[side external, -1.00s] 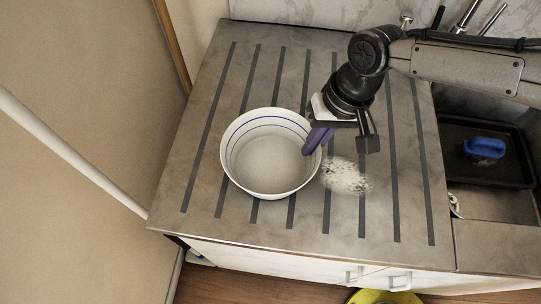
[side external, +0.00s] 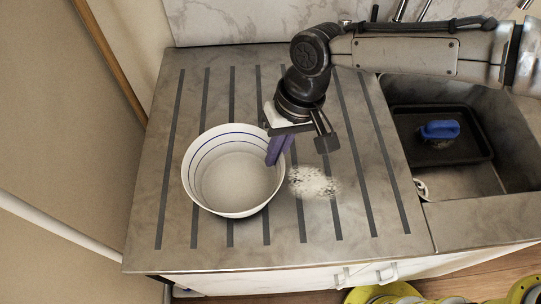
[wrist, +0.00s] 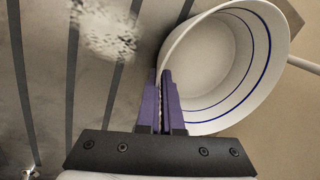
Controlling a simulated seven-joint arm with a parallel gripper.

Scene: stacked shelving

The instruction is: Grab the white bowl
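The white bowl (side external: 233,188), with blue lines inside, sits upright on the striped metal counter. In the wrist view the bowl (wrist: 222,62) fills the upper right. My gripper (side external: 277,152) is at the bowl's right rim in the side view, pointing down. In the wrist view its two purple fingers (wrist: 163,88) are close together, with a thin pale sliver of the bowl's rim between them. They look shut on the bowl's wall. The lowest part of the fingers is partly hidden against the bowl in the side view.
A speckled pale patch (side external: 314,183) lies on the counter to the right of the bowl. A sink with a dark tray (side external: 435,150) and a blue item (side external: 440,129) is at the right. A wall stands left; the counter's front edge is below.

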